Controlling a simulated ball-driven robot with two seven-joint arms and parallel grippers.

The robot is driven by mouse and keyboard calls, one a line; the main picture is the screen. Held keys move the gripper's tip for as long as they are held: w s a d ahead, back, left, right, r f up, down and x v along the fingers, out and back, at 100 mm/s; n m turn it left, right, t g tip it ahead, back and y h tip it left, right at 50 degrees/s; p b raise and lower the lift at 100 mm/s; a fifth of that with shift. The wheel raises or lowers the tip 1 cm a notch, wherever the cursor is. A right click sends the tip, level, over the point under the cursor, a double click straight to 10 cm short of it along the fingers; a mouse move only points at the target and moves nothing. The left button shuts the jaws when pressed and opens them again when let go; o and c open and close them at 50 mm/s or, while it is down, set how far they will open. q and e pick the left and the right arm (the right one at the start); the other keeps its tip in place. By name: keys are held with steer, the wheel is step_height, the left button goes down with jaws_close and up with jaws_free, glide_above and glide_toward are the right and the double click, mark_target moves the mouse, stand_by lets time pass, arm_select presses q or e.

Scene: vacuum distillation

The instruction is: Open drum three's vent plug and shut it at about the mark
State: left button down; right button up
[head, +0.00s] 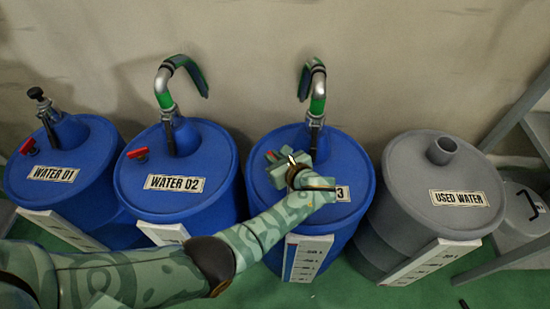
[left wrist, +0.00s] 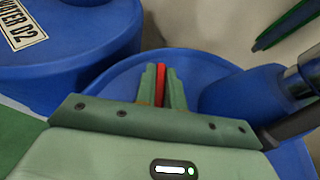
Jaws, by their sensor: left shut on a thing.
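Drum three (head: 262,215) is the blue drum third from the left, its label partly hidden by my arm, with only a "3" showing. My left gripper (head: 272,160) is over its lid at the upper left. In the left wrist view, my left gripper (left wrist: 161,88) is shut on the red vent plug (left wrist: 160,84), which stands between its two fingers. My right gripper is not in view.
Blue drums WATER 01 (head: 85,178) and WATER 02 (head: 205,190) stand to the left, each with a red plug. The grey USED WATER drum (head: 410,185) stands to the right. A pump with a bent pipe (head: 318,95) rises behind my gripper. Grey steps are at far right.

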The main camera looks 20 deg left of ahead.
arm_select(q)
steer(key=shift+f+n+g+y+b, duration=0.25)
steer(key=shift+n+g+y+b, duration=0.45)
steer(key=shift+n+g+b, duration=0.45)
steer(key=shift+r+n+g, duration=0.15)
steer(key=shift+n+g, duration=0.2)
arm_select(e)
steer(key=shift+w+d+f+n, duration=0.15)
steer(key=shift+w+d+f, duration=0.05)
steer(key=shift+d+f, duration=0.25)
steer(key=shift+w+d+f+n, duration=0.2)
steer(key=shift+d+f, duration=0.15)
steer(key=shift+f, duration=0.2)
arm_select(q)
steer(key=shift+r+b, duration=0.1)
steer(key=shift+b, duration=0.2)
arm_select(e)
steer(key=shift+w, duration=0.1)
arm_select(q)
steer(key=c, duration=1.5)
jaws_free()
